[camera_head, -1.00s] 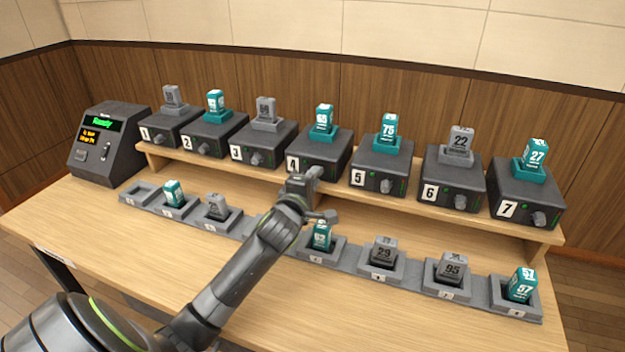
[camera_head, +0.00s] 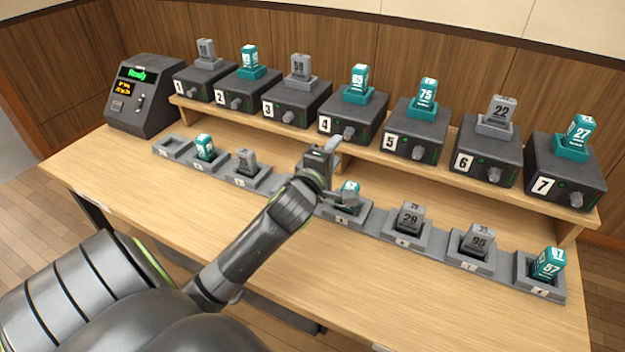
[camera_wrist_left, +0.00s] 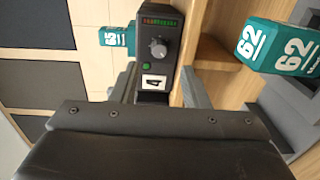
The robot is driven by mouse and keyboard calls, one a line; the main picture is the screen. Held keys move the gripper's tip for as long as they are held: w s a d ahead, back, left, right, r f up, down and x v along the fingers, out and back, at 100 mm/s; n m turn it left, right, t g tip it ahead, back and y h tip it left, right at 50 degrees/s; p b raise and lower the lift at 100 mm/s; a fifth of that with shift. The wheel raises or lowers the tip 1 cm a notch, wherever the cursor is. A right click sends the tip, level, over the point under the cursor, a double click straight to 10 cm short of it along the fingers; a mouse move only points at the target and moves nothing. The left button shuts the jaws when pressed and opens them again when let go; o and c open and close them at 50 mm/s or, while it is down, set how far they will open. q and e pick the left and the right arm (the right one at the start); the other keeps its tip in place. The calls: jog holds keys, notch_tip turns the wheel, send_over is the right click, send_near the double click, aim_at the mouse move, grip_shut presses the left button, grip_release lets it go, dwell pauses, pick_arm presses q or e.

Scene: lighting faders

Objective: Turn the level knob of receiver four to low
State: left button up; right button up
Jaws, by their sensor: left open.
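Receiver four (camera_head: 352,112) is a dark box on the raised shelf, with a teal pack marked 63 or similar standing in its top. Its grey level knob (camera_head: 348,132) is on the front face. In the left wrist view the knob (camera_wrist_left: 158,47) lies between a red-to-green row of small lights and a green light, above the label 4. Which way the knob points is hard to tell. My left gripper (camera_head: 340,170) is open and empty, in front of and below receiver four, apart from the knob. Its fingers flank the receiver's front in the wrist view. My right gripper is not in view.
Receivers three (camera_head: 296,100) and five (camera_head: 416,130) stand close on either side. A teal pack marked 62 (camera_wrist_left: 255,42) sits in the front charging row, close by the gripper. A console reading Ready (camera_head: 145,95) stands at the left. The front tabletop is clear.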

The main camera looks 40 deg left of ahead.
pick_arm(q)
jog(key=v, duration=1.1)
jog(key=shift+s, duration=0.2)
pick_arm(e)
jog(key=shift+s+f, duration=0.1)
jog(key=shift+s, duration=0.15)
pick_arm(q)
jog(key=shift+d, duration=0.1)
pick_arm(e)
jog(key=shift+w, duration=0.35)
